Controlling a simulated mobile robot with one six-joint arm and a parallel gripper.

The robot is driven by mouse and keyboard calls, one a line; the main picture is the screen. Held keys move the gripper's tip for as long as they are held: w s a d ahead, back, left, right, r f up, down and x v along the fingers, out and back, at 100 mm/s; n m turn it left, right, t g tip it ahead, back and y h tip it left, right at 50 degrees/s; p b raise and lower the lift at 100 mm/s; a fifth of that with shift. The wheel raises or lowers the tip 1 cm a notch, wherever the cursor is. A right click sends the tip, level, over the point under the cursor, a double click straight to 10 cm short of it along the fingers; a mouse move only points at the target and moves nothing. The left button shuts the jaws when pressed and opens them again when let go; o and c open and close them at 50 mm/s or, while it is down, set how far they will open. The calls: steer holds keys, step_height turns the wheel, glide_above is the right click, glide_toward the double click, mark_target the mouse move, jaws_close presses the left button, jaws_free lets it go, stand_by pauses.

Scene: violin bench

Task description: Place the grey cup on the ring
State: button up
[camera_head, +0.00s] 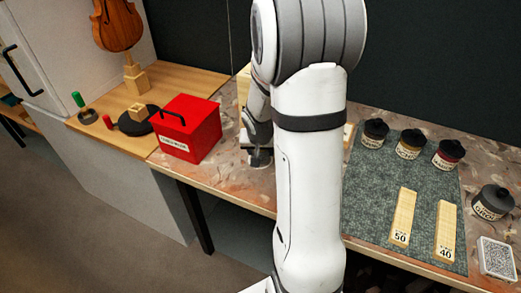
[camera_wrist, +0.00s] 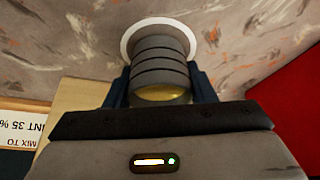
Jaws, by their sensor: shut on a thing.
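The grey cup (camera_wrist: 160,70) is banded with dark lines, and something yellowish shows at its near end in the wrist view. My gripper (camera_wrist: 160,88) is shut on it, with a dark finger on each side. The white ring (camera_wrist: 127,42) lies on the mottled bench top and shows around the cup's far end. I cannot tell whether the cup touches the surface or hangs just above it. In the head view my gripper (camera_head: 259,157) is low over the bench behind my arm, right of the red box; the ring is hidden there.
The red box (camera_head: 190,128) stands close by; its red side (camera_wrist: 295,105) shows in the wrist view. A pale wooden piece (camera_wrist: 80,95) and a printed card (camera_wrist: 18,125) are at left. A grey mat (camera_head: 385,205) with jars and wooden blocks lies right of my arm.

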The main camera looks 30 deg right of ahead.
steer(key=shift+f+b, duration=0.2)
steer(key=shift+b, duration=0.1)
steer(key=o, duration=1.1)
steer(key=shift+r, duration=0.1)
steer(key=shift+s+r+p, duration=0.1)
steer(key=shift+r+p, duration=0.35)
steer(key=shift+r, duration=0.1)
steer(key=p+v, duration=0.2)
steer(key=v, duration=0.9)
steer(key=s+a+r+n, duration=0.1)
steer(key=s+a+n, duration=0.1)
steer(key=s+a, duration=0.2)
steer(key=s+a+r+n+g+y, duration=0.1)
steer(key=s+a+r+n, duration=0.1)
steer(key=s+a, duration=0.2)
steer(key=s+a+r+n+y, duration=0.1)
steer(key=s+a+r, duration=0.1)
steer(key=s+a, duration=0.2)
steer(key=shift+s+a+r+n+g, duration=0.1)
steer(key=shift+s+a+n+g, duration=0.1)
steer(key=shift+s, duration=0.65)
steer(key=shift+s+a+r+n+g, duration=0.1)
steer(key=shift+s+n+g, duration=0.1)
steer(key=shift+s, duration=0.65)
